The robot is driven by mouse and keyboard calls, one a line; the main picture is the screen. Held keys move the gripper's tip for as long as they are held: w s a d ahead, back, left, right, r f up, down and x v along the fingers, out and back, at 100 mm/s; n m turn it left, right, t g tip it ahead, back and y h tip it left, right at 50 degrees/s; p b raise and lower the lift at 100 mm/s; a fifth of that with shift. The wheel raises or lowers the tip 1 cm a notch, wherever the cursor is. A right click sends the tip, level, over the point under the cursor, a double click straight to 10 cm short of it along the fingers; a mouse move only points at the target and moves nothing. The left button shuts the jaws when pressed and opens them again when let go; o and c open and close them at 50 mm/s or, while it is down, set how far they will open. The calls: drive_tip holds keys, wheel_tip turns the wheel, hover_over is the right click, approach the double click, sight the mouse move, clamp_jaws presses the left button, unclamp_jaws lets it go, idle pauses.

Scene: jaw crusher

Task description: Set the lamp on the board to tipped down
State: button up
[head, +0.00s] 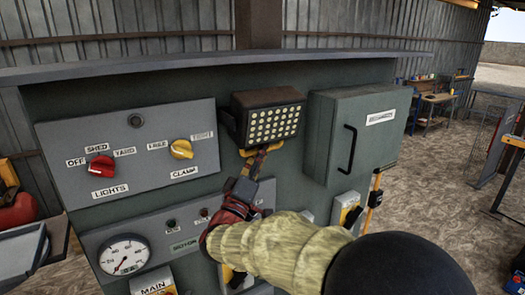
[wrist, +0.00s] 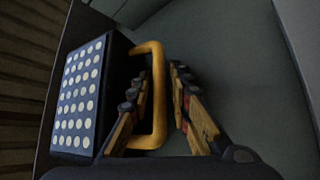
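The lamp (head: 272,122) is a dark box with a grid of pale round lights, mounted high on the grey-green board (head: 283,83). Its face points outward; I cannot tell its exact tilt. In the wrist view the lamp (wrist: 82,95) is at the left, with a yellow loop handle (wrist: 158,100) on its side. My gripper (head: 258,163) is just below the lamp in the head view. In the wrist view my gripper's fingers (wrist: 158,80) stand open on either side of the handle's bar, one inside the loop and one outside. A gap shows beside the outer finger.
Left of the lamp is a lights and clamp panel (head: 140,165) with a red knob (head: 100,167) and a yellow knob (head: 181,149). Right of it is a grey cabinet (head: 335,130) with a black handle. A gauge (head: 124,255) sits lower left. A ledge (head: 200,65) runs above the board.

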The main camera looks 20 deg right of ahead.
drive_tip(key=shift+o, duration=1)
drive_tip(key=v, duration=1.2)
drive_tip(key=shift+c, duration=0.3)
